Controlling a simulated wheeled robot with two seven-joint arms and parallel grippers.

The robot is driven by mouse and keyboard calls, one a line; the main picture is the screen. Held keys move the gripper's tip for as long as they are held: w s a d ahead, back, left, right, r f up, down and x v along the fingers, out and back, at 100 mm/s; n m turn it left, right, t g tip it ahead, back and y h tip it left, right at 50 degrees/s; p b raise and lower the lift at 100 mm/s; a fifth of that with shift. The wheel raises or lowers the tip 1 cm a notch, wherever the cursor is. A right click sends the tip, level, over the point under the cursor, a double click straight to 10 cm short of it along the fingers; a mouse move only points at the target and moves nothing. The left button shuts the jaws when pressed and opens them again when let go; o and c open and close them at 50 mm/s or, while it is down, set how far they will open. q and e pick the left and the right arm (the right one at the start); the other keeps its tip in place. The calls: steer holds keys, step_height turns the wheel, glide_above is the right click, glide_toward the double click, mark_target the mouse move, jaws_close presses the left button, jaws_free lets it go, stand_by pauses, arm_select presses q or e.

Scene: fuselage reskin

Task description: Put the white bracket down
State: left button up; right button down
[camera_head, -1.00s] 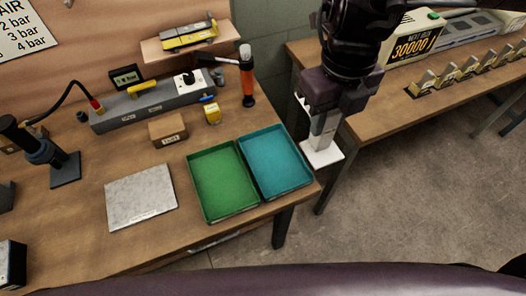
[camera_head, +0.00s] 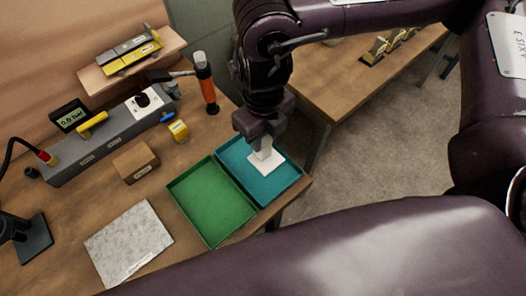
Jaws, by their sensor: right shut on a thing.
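The white bracket (camera_head: 267,163) shows below my right gripper (camera_head: 263,146), its flat base over the teal tray (camera_head: 283,184). My right gripper points down and is shut on the bracket's upper part. I cannot tell whether the base touches the tray floor. The jaws hide part of the bracket and the far part of the tray. My left gripper is not in view.
A green tray (camera_head: 212,203) stands left of the teal one, empty. A grey metal plate (camera_head: 128,243), a cardboard box (camera_head: 135,161), a small yellow item (camera_head: 178,130) and an orange-handled hammer (camera_head: 206,88) are on the bench. A second bench (camera_head: 345,80) stands behind.

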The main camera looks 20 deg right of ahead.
mark_target(263, 155)
step_height(263, 155, down, 3)
steer(key=shift+w+a+f, duration=0.1)
steer(key=shift+f, duration=0.55)
step_height(263, 155, down, 3)
steer(key=shift+f, duration=0.2)
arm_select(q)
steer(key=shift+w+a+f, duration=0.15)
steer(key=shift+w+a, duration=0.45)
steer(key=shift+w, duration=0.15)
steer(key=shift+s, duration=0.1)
arm_select(e)
steer(key=shift+f+b, duration=0.15)
steer(key=shift+b, duration=0.15)
steer(key=c, duration=1.1)
jaws_free()
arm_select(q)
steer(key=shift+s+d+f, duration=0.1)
